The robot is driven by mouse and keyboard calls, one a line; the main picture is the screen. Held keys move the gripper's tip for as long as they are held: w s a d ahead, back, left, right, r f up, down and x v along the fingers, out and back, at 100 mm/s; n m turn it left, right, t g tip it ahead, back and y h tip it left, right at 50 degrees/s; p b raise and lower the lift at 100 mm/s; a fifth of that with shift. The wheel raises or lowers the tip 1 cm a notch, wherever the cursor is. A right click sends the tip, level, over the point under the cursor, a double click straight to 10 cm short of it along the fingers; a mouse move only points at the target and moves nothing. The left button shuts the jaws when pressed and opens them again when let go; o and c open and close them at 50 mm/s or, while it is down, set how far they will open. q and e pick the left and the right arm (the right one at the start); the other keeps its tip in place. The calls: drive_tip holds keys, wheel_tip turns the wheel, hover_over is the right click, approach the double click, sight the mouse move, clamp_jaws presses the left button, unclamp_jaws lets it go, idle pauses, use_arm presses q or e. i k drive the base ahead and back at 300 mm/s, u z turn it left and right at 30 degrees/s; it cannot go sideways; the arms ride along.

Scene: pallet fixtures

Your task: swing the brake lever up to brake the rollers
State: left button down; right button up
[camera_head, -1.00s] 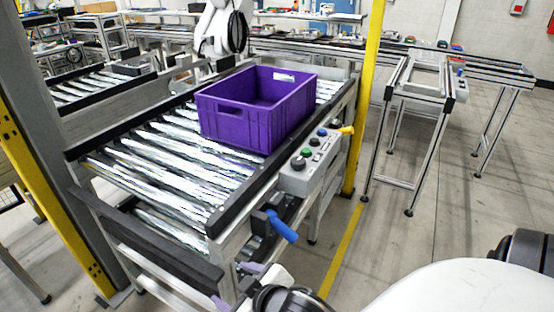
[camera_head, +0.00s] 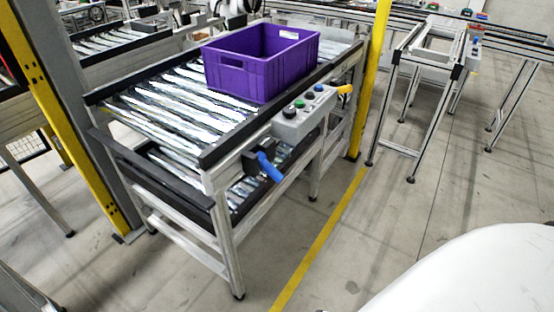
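The brake lever (camera_head: 269,167) has a blue handle and sits on the front right corner of the roller conveyor (camera_head: 205,160), below the control box. Its handle slants down and to the right. A purple crate (camera_head: 240,77) stands upright on the upper rollers (camera_head: 175,115), toward the far end. No gripper is in view, and nothing touches the lever. Only a white part of my own body shows at the lower right.
Yellow posts (camera_head: 372,75) stand at the right and left (camera_head: 70,125). Bare floor (camera_head: 390,215) lies in front and to the right, crossed by a yellow line (camera_head: 318,243).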

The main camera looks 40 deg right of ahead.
sight(268, 167)
drive_tip(key=z, duration=0.65)
drive_tip(key=i, duration=0.9)
drive_tip(key=z, duration=0.5)
drive_tip(key=k, duration=0.8)
drive_tip(key=z, duration=0.55)
drive_tip(key=i, duration=0.5)
drive_tip(key=u, duration=0.05)
